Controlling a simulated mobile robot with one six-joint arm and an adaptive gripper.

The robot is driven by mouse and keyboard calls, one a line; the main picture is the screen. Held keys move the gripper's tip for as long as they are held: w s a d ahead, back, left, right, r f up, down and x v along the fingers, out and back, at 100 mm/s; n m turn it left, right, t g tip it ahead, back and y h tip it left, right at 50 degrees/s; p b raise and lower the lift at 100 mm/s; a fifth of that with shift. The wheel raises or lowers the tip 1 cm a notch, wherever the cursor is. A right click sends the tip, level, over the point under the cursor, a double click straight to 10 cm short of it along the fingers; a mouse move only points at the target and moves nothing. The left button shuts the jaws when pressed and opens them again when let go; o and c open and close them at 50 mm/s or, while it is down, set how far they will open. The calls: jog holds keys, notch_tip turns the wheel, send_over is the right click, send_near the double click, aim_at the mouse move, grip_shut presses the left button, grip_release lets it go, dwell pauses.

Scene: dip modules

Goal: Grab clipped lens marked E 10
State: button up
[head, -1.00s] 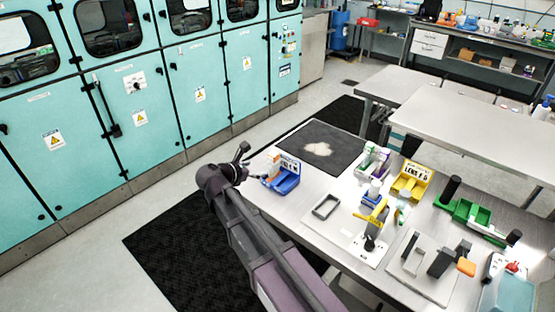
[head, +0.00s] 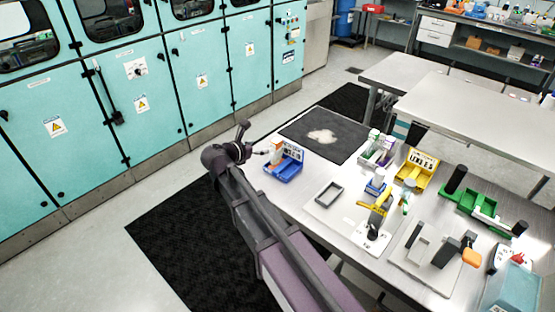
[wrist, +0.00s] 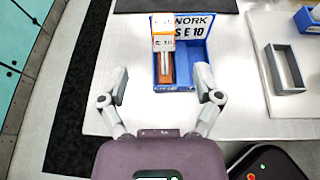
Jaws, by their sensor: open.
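A blue bin (wrist: 186,72) stands on the metal table, with a white sign on its back whose visible letters read "WORK" and "S E 10". In it, on the left, is an upright orange-and-white piece marked "E 10" (wrist: 163,42), with a brown and grey lower part. In the head view the blue bin (head: 288,171) is at the table's left end, with the orange-and-white piece (head: 276,152) at its left side. My gripper (wrist: 161,82) is open and empty, its fingers spread to either side of the bin's front in the wrist view. I cannot tell its height above the table.
A grey rectangular frame (head: 329,193) lies right of the bin; it also shows in the wrist view (wrist: 285,69). A yellow bin (head: 416,172), green holders (head: 482,210) and a white-and-purple rack (head: 378,150) stand farther right. A dark mat (head: 340,140) lies behind the bin.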

aim_at(273, 145)
jog(key=shift+b+x, duration=0.7)
jog(key=shift+x, duration=1.8)
jog(key=b+x, duration=0.1)
jog(key=x, duration=0.1)
jog(key=b+x, duration=0.1)
jog(key=x, duration=0.1)
jog(key=shift+s+d+f, duration=0.15)
jog(key=shift+s+f, duration=0.05)
jog(key=shift+f, duration=0.05)
jog(key=shift+w+d+f, duration=0.15)
jog(key=shift+w+d, duration=0.2)
jog(key=shift+w, duration=0.1)
jog(key=shift+c, duration=0.2)
grip_shut()
